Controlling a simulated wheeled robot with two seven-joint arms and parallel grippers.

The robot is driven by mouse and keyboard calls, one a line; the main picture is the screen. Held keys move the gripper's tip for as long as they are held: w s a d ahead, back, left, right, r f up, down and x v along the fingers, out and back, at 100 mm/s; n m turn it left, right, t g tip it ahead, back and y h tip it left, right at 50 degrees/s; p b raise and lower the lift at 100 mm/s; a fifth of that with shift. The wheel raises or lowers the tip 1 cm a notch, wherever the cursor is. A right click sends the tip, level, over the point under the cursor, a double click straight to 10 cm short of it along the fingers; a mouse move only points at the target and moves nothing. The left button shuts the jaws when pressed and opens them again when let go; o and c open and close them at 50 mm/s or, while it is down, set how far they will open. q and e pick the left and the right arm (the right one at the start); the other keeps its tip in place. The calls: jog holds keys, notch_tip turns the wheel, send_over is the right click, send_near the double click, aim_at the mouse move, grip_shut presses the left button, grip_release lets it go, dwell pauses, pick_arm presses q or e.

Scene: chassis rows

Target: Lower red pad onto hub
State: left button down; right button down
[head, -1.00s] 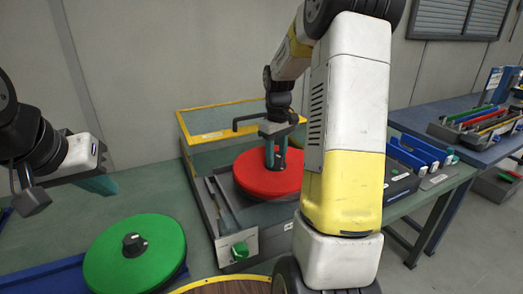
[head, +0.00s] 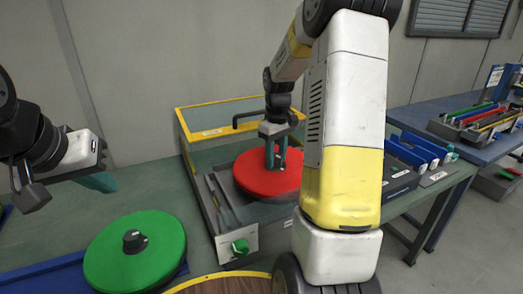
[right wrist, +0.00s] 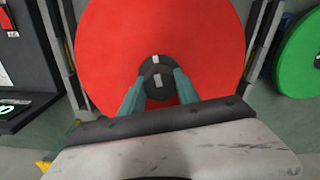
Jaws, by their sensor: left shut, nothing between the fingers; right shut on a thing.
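The red pad (head: 252,184) is a thick round disc lying over the grey chassis (head: 268,243). My right gripper (head: 276,158) is shut on the dark knob at the pad's centre. In the right wrist view the two teal fingers (right wrist: 158,80) close on this knob (right wrist: 155,68), and the red pad (right wrist: 210,40) spans between the chassis rails. The hub is hidden under the pad, so I cannot tell whether the pad touches it. My left gripper (head: 102,183) is shut and empty, above and left of a green disc.
The green disc (head: 110,262) with a dark knob lies on a blue base (head: 45,281) at lower left. A yellow-framed clear panel (head: 210,120) stands behind the pad. A wood-topped disc (head: 225,286) is at the front edge. Blue-slotted bins (head: 415,150) stand at right.

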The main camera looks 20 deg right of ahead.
jog(key=shift+f, duration=0.4)
